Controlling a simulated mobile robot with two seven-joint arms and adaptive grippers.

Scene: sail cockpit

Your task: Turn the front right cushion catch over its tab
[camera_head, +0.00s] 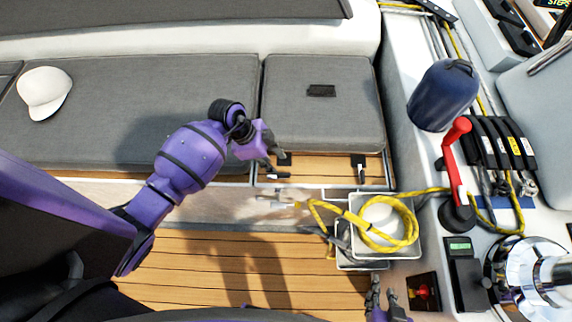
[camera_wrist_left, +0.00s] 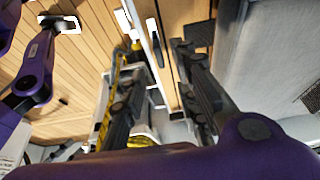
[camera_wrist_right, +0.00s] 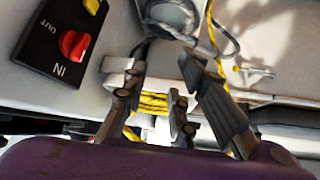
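The small grey cushion (camera_head: 318,105) lies on the wooden seat at the centre right. The front right catch (camera_head: 360,172) is a small dark fitting at its front edge, below a black tab (camera_head: 358,158); whether it lies over the tab is too small to tell. A similar left catch (camera_head: 275,172) sits near the cushion's front left corner. My left gripper (camera_head: 277,153) is close to that left corner, left of the right catch. Its fingers are apart and empty in the left wrist view (camera_wrist_left: 155,75). My right gripper (camera_head: 385,298) is low, right of centre, open and empty (camera_wrist_right: 165,80).
An open bin (camera_head: 415,245) with coiled yellow rope (camera_head: 405,215) stands in front of the seat, below the right catch. A red-handled lever (camera_head: 455,150) and a blue fender (camera_head: 443,95) are at right. A white cap (camera_head: 45,92) lies on the long cushion.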

